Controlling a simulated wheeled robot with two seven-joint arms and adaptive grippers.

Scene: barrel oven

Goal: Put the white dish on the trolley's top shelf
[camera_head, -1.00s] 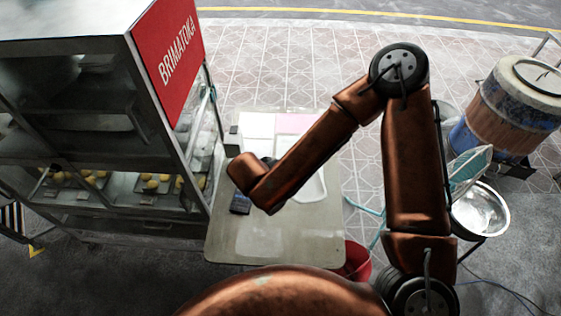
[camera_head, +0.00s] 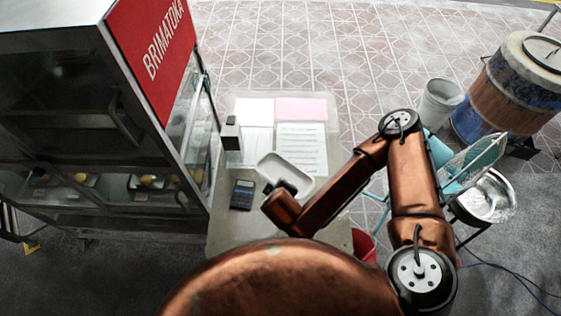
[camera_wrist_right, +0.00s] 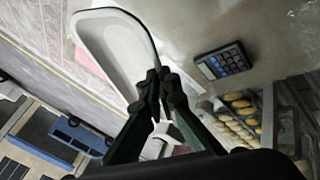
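The white dish (camera_head: 292,166) is a shallow tray with rounded corners, above the table near its middle in the head view. It also shows in the right wrist view (camera_wrist_right: 112,45), where its near rim lies at my fingertips. My right gripper (camera_wrist_right: 158,82) is closed on that rim; in the head view the gripper (camera_head: 280,188) is dark and partly hidden by my wrist. The dish looks slightly tilted; its height above the table is hard to judge. My left gripper is out of view. I cannot make out a trolley for certain.
The table (camera_head: 228,228) carries a calculator (camera_head: 242,195), paper sheets (camera_head: 303,148) and a small dark box (camera_head: 231,133). A glass oven cabinet (camera_head: 110,130) stands close on the left. A teal chair (camera_head: 462,178), metal bowl (camera_head: 490,198), bucket (camera_head: 440,100) and barrel (camera_head: 515,85) are at right.

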